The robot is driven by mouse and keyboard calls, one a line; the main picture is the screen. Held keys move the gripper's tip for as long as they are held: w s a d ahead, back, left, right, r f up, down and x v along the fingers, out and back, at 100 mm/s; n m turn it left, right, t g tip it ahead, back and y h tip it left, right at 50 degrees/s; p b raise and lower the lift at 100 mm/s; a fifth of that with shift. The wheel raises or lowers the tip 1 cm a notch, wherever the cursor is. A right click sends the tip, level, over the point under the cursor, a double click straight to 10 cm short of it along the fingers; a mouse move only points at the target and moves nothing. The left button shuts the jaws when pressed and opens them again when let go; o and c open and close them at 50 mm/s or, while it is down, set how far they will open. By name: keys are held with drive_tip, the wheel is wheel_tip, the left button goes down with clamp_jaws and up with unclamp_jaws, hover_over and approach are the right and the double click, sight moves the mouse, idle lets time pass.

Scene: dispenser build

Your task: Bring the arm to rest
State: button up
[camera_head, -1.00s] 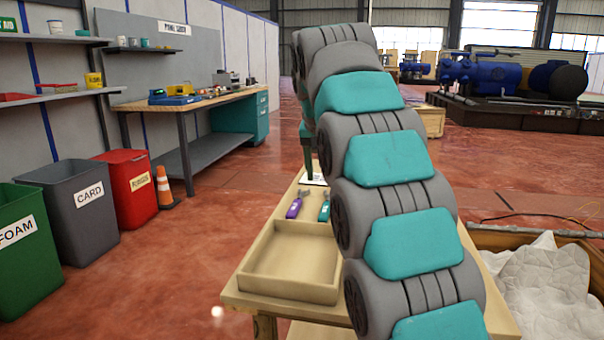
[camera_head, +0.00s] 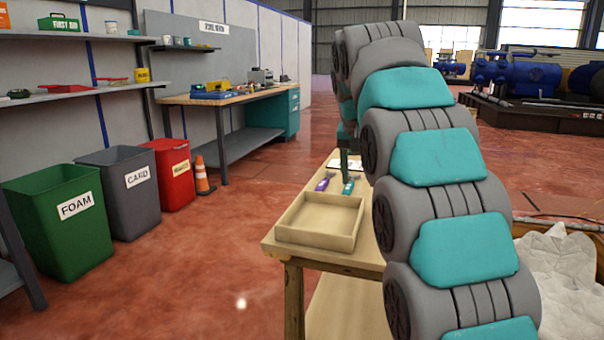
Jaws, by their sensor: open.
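My arm, a chain of grey and teal links, rises from the lower right and arches over a wooden table (camera_head: 294,254). At its far end, my gripper (camera_head: 346,166) points down over the back of the table, partly hidden behind my arm. It is open, and I see nothing held in it. A shallow wooden tray (camera_head: 318,221) sits at the table's near left. A purple-handled tool (camera_head: 322,185) and a teal-handled tool (camera_head: 348,187) lie just behind the tray, close to the gripper. A white sheet lies by the gripper, partly hidden.
Green FOAM (camera_head: 68,235), grey CARD (camera_head: 128,205) and red (camera_head: 174,180) bins stand at left, with an orange cone (camera_head: 202,178). A workbench (camera_head: 240,95) is behind. A crate of white sheeting (camera_head: 560,275) is at right. Open red floor lies left of the table.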

drive_tip(key=s+d+f+n+g, duration=0.1)
drive_tip(key=s+f+g, duration=0.1)
drive_tip(key=s+f, duration=0.7)
drive_tip(key=s+d+f+n+g+y, duration=0.1)
drive_tip(key=s+f, duration=0.8)
drive_tip(key=s, duration=1)
drive_tip(key=s+d+f+n+g, duration=0.1)
drive_tip(key=s+f+g, duration=0.2)
drive_tip(key=s+f, duration=0.5)
drive_tip(key=s, duration=0.7)
drive_tip(key=shift+f, duration=0.4)
